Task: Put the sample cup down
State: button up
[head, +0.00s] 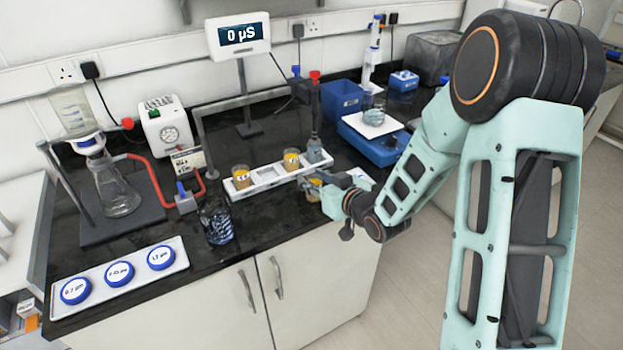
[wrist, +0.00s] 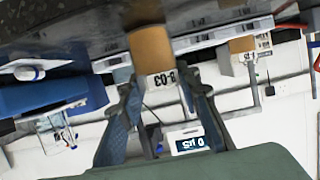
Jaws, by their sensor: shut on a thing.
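My gripper (head: 326,187) is shut on a sample cup (head: 313,190) with amber contents and a white label. In the wrist view, which is upside down, the cup (wrist: 150,50) sits between the fingertips (wrist: 158,84) and its label appears to read B-03. In the head view the held cup is just in front of the right end of a white rack (head: 268,176). I cannot tell whether its base touches anything. Two similar cups stand in the rack, at the left end (head: 241,177) and further right (head: 291,160). Part of the held cup is hidden by my fingers.
A probe with a red top (head: 315,110) stands at the rack's right end. A dark glass beaker (head: 216,222) stands front left of the rack. A blue balance (head: 372,142) is behind right. A white tray with blue-lidded dishes (head: 120,272) lies front left. A meter (head: 240,36) stands behind.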

jog(key=shift+f, duration=0.15)
jog(key=o, duration=1.2)
jog(key=shift+c, duration=0.2)
jog(key=shift+r, duration=0.25)
jog(key=p+v, duration=0.6)
jog(key=v, duration=0.6)
jog(key=shift+p, duration=0.35)
jog(key=shift+d, duration=0.1)
